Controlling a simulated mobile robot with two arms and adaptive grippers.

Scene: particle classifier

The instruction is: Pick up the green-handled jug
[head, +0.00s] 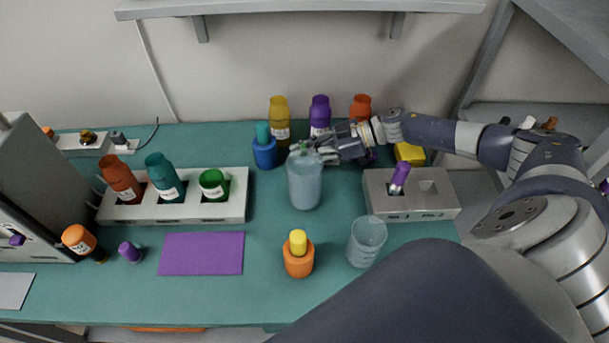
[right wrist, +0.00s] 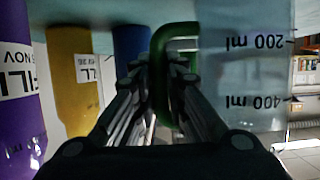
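The green-handled jug (head: 305,186) is a clear, bluish vessel upright near the middle of the bench. Its volume marks show inverted in the right wrist view (right wrist: 250,65). My right gripper (head: 316,151) reaches in from the right, behind the jug, at its handle. In the right wrist view the green handle (right wrist: 159,85) runs between the fingertips, which are close together on it. The jug body is beside the fingers. I cannot tell whether its base touches the bench. My left gripper is not in view.
Behind stand yellow (head: 280,115), purple (head: 319,112) and orange-red bottles (head: 361,107), with a blue container (head: 265,152). A clear beaker (head: 366,242) and an orange container (head: 298,262) stand in front. A grey rack (head: 411,205) is right; another (head: 240,208) is left.

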